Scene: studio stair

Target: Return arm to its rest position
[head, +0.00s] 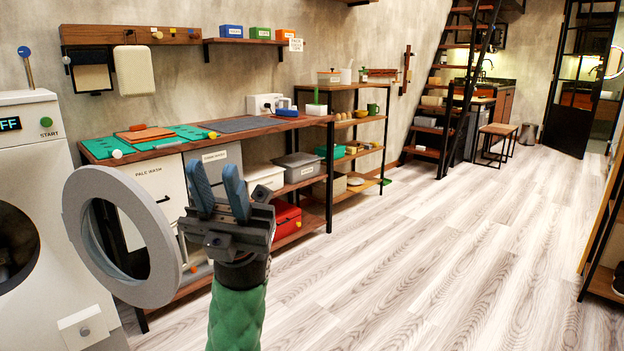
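My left gripper (215,180) is raised in the lower left of the head view, on an arm with a green sleeve. Its two blue fingers point up and stand apart, with nothing between them. It appears in front of the workbench, just right of the round grey door ring. My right gripper is not in view.
A white washing machine (40,145) stands at the left, its round grey door (78,212) swung open close to my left gripper. The workbench (285,122) has a green mat (188,132) and shelves below. Open wooden floor (430,260) lies to the right.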

